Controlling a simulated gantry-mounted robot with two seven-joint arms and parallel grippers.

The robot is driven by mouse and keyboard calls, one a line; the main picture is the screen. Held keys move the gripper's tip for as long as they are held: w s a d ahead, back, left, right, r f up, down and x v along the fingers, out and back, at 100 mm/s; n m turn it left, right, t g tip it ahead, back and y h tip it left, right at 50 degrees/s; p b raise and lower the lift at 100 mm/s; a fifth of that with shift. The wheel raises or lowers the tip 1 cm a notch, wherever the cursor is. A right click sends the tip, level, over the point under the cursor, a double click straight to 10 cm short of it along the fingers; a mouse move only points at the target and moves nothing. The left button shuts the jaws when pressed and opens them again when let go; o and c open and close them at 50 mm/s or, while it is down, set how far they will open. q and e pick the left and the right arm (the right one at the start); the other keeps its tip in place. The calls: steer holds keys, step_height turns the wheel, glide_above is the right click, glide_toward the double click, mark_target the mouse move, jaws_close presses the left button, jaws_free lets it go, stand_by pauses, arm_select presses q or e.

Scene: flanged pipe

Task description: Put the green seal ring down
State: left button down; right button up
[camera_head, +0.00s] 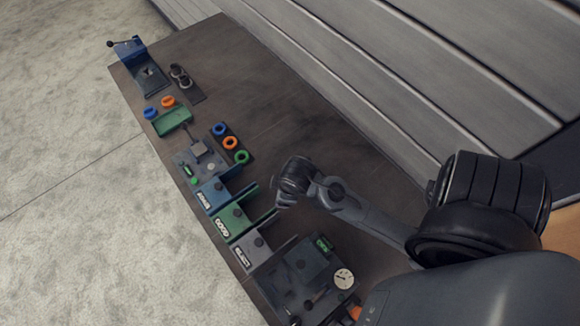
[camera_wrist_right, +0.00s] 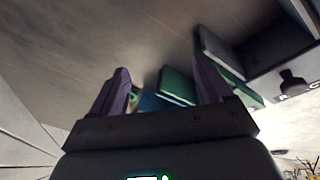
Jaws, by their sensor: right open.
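The green seal ring (camera_head: 241,157) lies in a dark rack (camera_head: 224,146), at the end of a row with an orange ring (camera_head: 230,143) and a blue ring (camera_head: 219,130). My right gripper (camera_head: 283,197) is to the right of and below this rack in the head view, apart from the ring. In the right wrist view my right gripper (camera_wrist_right: 161,66) is open, with nothing seen between its fingers. A small green shape (camera_wrist_right: 134,98) shows beside the left finger there, partly hidden; I cannot tell if it is the ring. My left gripper is not in view.
Blue (camera_head: 207,197), green (camera_head: 231,220) and grey (camera_head: 252,250) labelled bins line the table's left edge. A green tray (camera_head: 172,122) with loose blue and orange rings beside it stands further up. A dark device with a dial (camera_head: 343,278) is near the bottom. The table's upper right is bare.

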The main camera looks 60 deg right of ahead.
steer(key=s+a+r+m+y, duration=0.1)
steer(key=s+a+r+m, duration=0.1)
steer(key=s+a, duration=0.3)
steer(key=shift+s+a+t, duration=0.15)
steer(key=shift+a+t, duration=0.1)
steer(key=shift+t, duration=0.05)
steer(key=shift+r, duration=0.15)
step_height(320, 180, up, 21)
steer(key=p, duration=2.1)
steer(key=shift+r, duration=0.2)
steer(key=shift+f, duration=0.1)
